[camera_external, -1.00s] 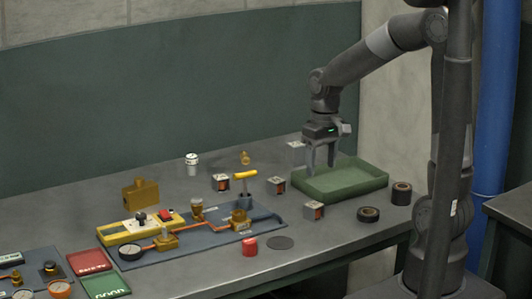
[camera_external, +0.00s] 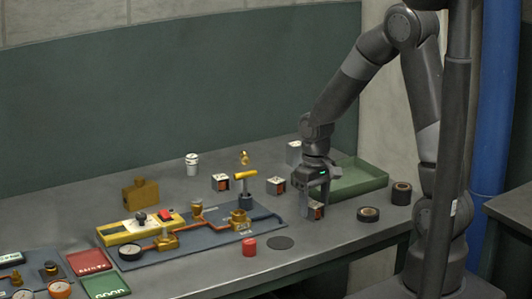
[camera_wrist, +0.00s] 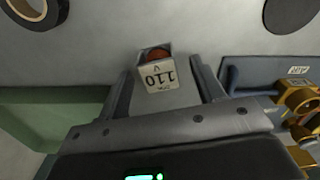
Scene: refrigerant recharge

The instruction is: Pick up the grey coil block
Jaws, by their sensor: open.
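A small grey coil block (camera_external: 316,212) with a reddish-brown coil stands on the bench in front of the green tray. In the wrist view my fingers (camera_wrist: 164,72) flank the block with visible gaps, wider on the right. Similar small blocks stand farther left, one nearer (camera_external: 276,186) and one beyond it (camera_external: 221,182). Another pale block (camera_external: 294,148) is at the back by the tray.
The green tray (camera_external: 365,180) lies just behind and right of my gripper. A blue board (camera_external: 200,240) with brass fittings is on the left.

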